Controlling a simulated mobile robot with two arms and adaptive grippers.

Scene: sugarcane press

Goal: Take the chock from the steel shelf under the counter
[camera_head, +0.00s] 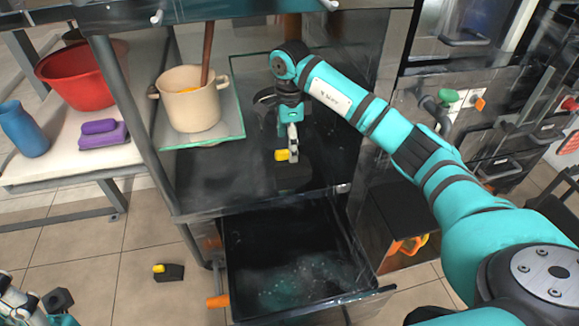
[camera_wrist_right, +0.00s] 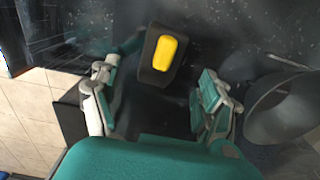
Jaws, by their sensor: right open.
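A black chock with a yellow top (camera_head: 283,155) is on the dark steel shelf (camera_head: 225,185) under the counter. My right gripper (camera_head: 292,140) is above and right at it, pointing down, and partly hides it. In the right wrist view the chock (camera_wrist_right: 160,55) shows ahead between the two spread fingers of my right gripper (camera_wrist_right: 155,88), which is open and empty. Whether a finger touches it I cannot tell. A second black and yellow chock (camera_head: 168,272) lies on the tiled floor. My left gripper (camera_head: 30,302) shows only partly at the lower left corner; its opening is unclear.
A cream pot (camera_head: 192,106) with a wooden stick stands on a glass board (camera_head: 235,120) left of my right arm. A dark basin (camera_head: 300,250) is below the shelf front. A grey round vessel (camera_wrist_right: 285,108) is close to the right finger in the wrist view.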

